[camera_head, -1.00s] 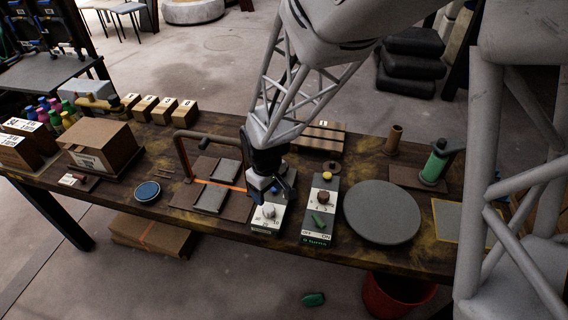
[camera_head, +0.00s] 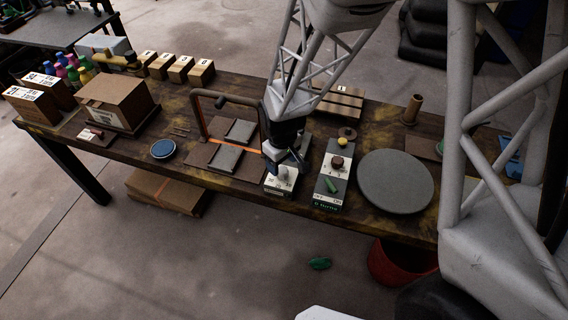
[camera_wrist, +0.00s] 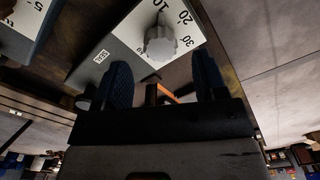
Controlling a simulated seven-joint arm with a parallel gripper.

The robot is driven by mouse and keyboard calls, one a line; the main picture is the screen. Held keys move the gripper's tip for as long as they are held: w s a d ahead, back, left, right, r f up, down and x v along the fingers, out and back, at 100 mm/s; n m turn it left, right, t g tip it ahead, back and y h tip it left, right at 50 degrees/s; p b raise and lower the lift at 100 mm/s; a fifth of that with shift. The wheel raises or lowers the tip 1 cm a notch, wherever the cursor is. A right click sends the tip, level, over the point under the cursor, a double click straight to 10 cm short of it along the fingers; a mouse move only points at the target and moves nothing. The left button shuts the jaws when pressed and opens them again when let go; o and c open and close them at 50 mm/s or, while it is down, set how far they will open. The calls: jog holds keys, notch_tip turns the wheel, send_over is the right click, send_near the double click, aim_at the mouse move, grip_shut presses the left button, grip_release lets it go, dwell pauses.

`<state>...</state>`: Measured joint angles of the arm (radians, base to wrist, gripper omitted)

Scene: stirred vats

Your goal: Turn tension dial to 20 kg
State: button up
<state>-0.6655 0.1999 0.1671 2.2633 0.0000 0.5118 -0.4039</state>
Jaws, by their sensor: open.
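The tension dial is a light grey knob (camera_wrist: 160,42) on a white-faced box (camera_wrist: 128,40) marked 10, 20, 30 and 40 in the wrist view. In the head view the knob (camera_head: 283,172) sits on top of its box (camera_head: 279,186) near the table's front edge. My gripper (camera_wrist: 166,78) is open, its two dark fingers apart. The knob shows just beyond the fingertips, roughly between them, and appears untouched. In the head view my gripper (camera_head: 287,160) is right over the back of the box and partly hides it. The knob's exact pointer setting is hard to tell.
Right of the dial box stands a control box (camera_head: 334,175) with a round brown knob and green switch. A grey round plate (camera_head: 396,182) lies further right. A brown carton (camera_head: 117,101) stands at far left.

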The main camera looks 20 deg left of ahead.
aim_at(282, 170)
jog(key=shift+f, duration=1.8)
jog(key=c, duration=0.9)
